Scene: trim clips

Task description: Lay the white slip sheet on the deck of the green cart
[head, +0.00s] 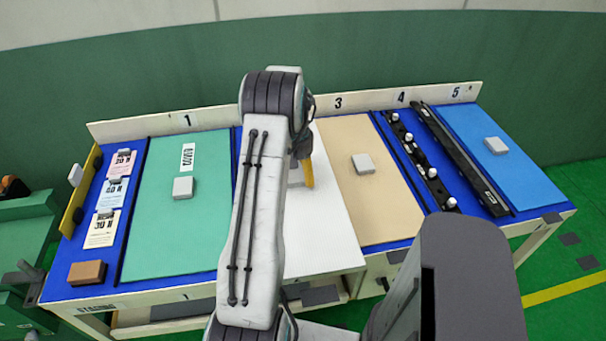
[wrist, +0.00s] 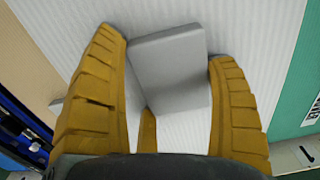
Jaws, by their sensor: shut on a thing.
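The white slip sheet (head: 318,235) lies in bay 2 of the blue table, between a green sheet and a tan sheet. It has a ribbed white face in the wrist view (wrist: 265,25). A grey block (wrist: 168,75) sits on it. My gripper (head: 306,172) is over the sheet, and its yellow fingers are shut on the grey block in the wrist view. My arm hides the sheet's left part in the head view. A green cart (head: 22,215) is partly in view at the left edge; most of it is cut off.
The green sheet (head: 165,235), tan sheet (head: 365,205) and blue sheet (head: 505,175) each bear a small grey block. Tags and a brown block (head: 87,272) are at the table's left end.

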